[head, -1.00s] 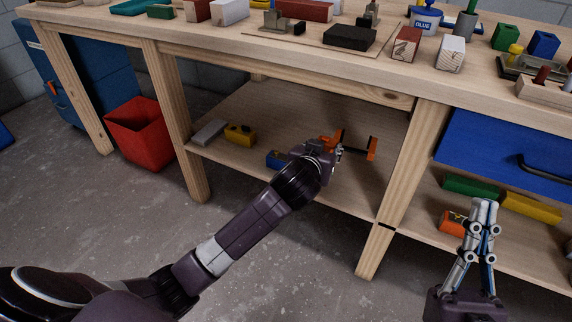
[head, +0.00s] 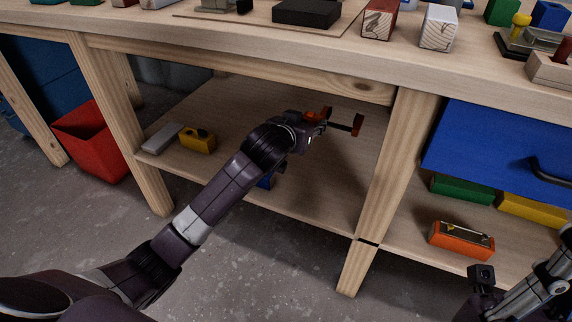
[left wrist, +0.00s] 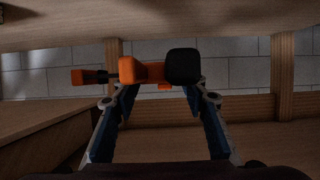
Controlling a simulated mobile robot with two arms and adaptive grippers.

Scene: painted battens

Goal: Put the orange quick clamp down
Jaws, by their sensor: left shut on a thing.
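The orange quick clamp (head: 357,125) is under the bench top, over the lower shelf (head: 320,195), with its orange and dark end pointing right. My left gripper (head: 317,124) reaches into the bay and is shut on the clamp, hiding part of it. In the left wrist view the clamp (left wrist: 142,70) lies across the fingertips, with a black pad at its right end. The head view does not show clearly whether it touches the shelf. My right gripper (head: 548,285) is at the lower right, cut off by the picture edge, its fingertips not clear.
A yellow block (head: 198,141) and a grey block (head: 162,137) lie on the shelf's left. A blue thing is partly behind my left arm. A bench leg (head: 388,185) bounds the bay on the right. The shelf's middle and right look clear.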

